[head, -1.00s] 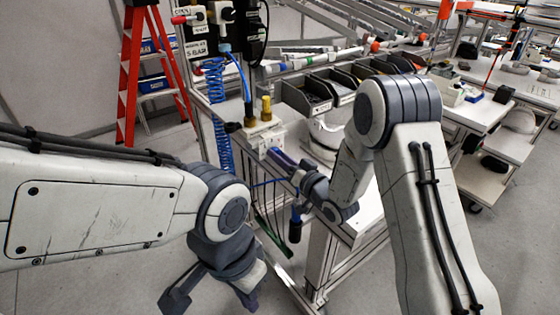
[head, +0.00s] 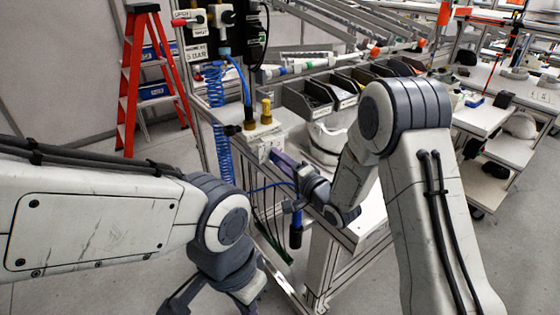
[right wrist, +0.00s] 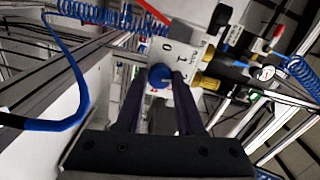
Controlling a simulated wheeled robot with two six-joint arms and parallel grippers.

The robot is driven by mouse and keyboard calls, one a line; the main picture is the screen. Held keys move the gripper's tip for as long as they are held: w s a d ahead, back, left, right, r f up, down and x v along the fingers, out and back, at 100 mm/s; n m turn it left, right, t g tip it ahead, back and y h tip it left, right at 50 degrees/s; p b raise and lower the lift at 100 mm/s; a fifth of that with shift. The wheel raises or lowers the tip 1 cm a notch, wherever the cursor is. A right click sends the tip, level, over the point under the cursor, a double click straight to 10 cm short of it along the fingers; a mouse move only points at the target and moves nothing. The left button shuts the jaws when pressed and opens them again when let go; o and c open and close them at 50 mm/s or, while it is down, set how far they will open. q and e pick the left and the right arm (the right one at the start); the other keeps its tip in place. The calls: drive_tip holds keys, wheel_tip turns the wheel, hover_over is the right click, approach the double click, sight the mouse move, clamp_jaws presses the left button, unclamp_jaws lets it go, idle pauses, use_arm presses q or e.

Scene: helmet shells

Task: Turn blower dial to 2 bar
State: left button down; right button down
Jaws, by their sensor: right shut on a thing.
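The blower dial is a round blue knob (right wrist: 160,77) on a white panel (right wrist: 184,92) with the marks 0 and 1 readable beside it in the right wrist view. My right gripper (right wrist: 158,80) is shut on the knob, one dark finger on each side. In the head view the right gripper (head: 279,160) reaches the front of the white valve box (head: 264,136), and the knob itself is hidden there. The panel's other marks are hard to read. My left gripper (head: 215,300) hangs at the bottom edge of the head view, its tips cut off, away from the box.
A blue coiled hose (head: 222,130) hangs left of the box. Dark bins (head: 308,100) and a white helmet shell (head: 328,138) lie behind my right wrist on the bench. A red ladder (head: 128,80) stands at the back left. The floor at left is clear.

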drive_tip(key=shift+m, duration=0.9)
drive_tip(key=shift+d, duration=0.1)
drive_tip(key=c, duration=0.5)
unclamp_jaws()
drive_tip(key=b+v, duration=0.3)
drive_tip(key=v, duration=0.7)
drive_tip(key=shift+s+d, duration=0.1)
drive_tip(key=shift+s, duration=0.1)
